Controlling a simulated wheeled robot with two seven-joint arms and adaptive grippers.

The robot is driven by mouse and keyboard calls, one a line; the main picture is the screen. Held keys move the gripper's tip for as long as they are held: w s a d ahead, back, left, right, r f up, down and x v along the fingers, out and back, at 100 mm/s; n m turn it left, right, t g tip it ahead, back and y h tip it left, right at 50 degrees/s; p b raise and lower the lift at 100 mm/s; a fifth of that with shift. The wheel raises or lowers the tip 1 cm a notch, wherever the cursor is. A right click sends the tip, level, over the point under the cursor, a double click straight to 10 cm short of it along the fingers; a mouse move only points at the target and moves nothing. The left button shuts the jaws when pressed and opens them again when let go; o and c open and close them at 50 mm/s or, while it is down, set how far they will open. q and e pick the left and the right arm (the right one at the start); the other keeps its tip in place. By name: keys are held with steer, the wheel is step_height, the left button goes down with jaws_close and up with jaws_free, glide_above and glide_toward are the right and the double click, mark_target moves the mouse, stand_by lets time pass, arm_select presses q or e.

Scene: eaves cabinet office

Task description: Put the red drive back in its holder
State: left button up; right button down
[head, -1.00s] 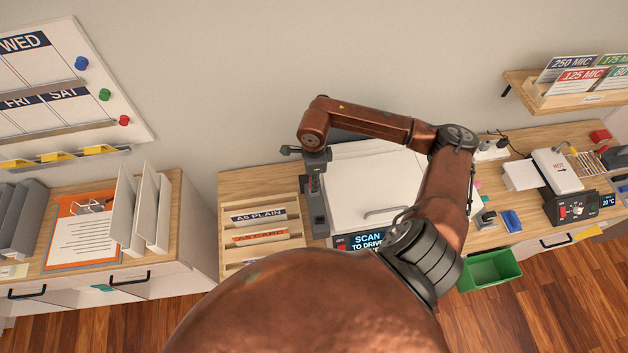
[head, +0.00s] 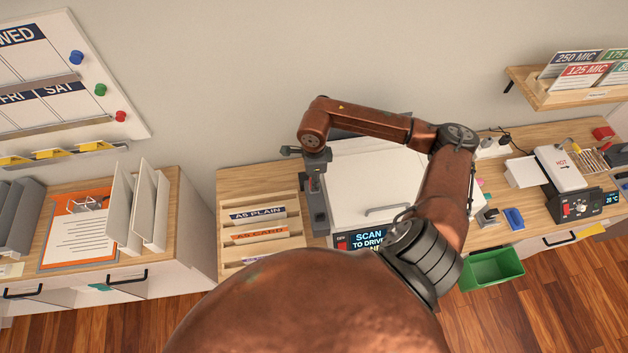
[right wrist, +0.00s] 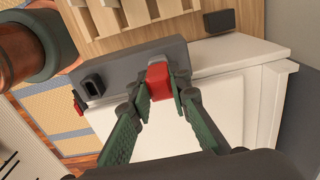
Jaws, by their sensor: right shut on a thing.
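The red drive (right wrist: 159,82) shows in the right wrist view between the green-padded fingers of my right gripper (right wrist: 163,92), which is shut on it. It is at the grey side strip (right wrist: 118,78) of the white scanner; I cannot tell whether it is plugged in or just touching. A dark slot (right wrist: 93,84) is in the same strip, left of the drive. In the head view my right gripper (head: 313,185) points down over the strip, left of the scanner lid (head: 375,170). The drive's holder is not clearly identifiable. My left gripper is not in view.
A wooden paper rack (head: 258,215) stands left of the scanner. The scanner's display (head: 368,240) is at its front. A blue block (head: 513,219) and small dark items (head: 487,217) lie to its right, above a green bin (head: 490,268). My right arm hides part of the scanner.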

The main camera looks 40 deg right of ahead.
steer(key=shift+f, duration=0.2)
steer(key=c, duration=1.7)
jaws_free()
steer(key=shift+c, duration=0.2)
step_height(320, 180, up, 12)
